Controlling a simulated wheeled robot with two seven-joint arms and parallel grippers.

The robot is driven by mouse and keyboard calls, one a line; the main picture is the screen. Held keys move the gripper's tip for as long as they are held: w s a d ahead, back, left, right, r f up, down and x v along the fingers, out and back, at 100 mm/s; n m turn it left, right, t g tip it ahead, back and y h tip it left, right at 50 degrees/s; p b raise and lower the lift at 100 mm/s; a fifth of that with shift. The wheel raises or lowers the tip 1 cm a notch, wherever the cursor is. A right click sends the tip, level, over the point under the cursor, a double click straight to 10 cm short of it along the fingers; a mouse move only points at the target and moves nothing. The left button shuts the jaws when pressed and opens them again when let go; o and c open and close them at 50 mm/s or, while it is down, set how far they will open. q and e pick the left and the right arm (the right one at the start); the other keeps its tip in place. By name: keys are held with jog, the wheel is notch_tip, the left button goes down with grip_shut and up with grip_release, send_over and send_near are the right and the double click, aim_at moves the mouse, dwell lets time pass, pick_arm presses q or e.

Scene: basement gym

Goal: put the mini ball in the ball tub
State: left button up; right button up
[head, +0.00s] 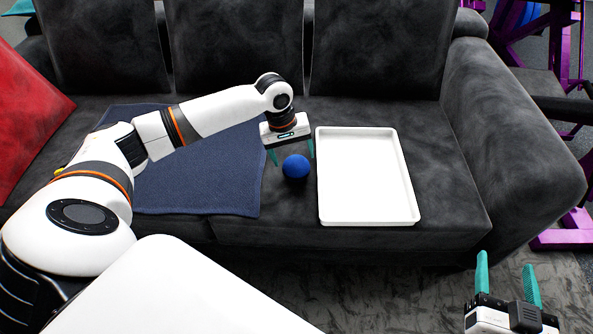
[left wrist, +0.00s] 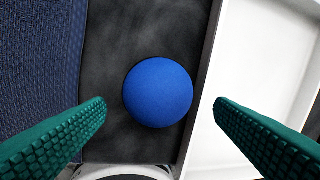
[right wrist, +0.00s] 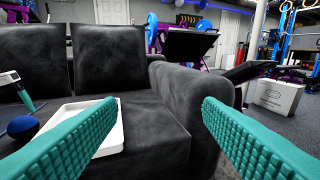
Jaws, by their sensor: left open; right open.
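The mini ball is a small blue ball (head: 296,167) on the dark sofa seat, between the navy towel and the white tray. It also shows in the left wrist view (left wrist: 158,92), centred between the fingers. The ball tub appears to be the shallow white tray (head: 367,178), empty, just right of the ball; its edge shows in the left wrist view (left wrist: 205,130). My left gripper (head: 291,155) is open above the ball, fingers on either side, not visibly touching it. My right gripper (head: 508,275) is open and empty, in front of the sofa at lower right.
The navy towel (head: 200,180) lies flat left of the ball. The sofa armrest (head: 515,130) rises right of the tray, and a red cushion (head: 30,110) leans at the left. Purple gym equipment (head: 565,235) stands beyond the armrest.

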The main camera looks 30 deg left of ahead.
aim_at(294, 159)
pick_arm(q)
jog(key=shift+w+d+f, duration=0.1)
jog(key=shift+f, duration=0.6)
jog(key=shift+w+f+b, duration=0.25)
jog(key=shift+f+b, duration=0.75)
jog(key=shift+f, duration=0.1)
notch_tip(294, 159, down, 2)
jog(key=shift+w+f+b, duration=0.15)
jog(key=shift+b, duration=0.45)
jog(key=shift+f, duration=0.15)
pick_arm(e)
jog(key=s+r+t+y, duration=0.3)
jog(key=s+r+t, duration=0.1)
jog(key=r+t, duration=0.5)
notch_tip(294, 159, up, 3)
jog(key=shift+a+f+y, duration=0.1)
jog(key=shift+a+y, duration=0.2)
jog(key=shift+a, duration=0.1)
pick_arm(q)
jog(key=shift+c, duration=0.5)
jog(key=c, duration=0.7)
pick_arm(e)
jog(key=shift+w, duration=0.1)
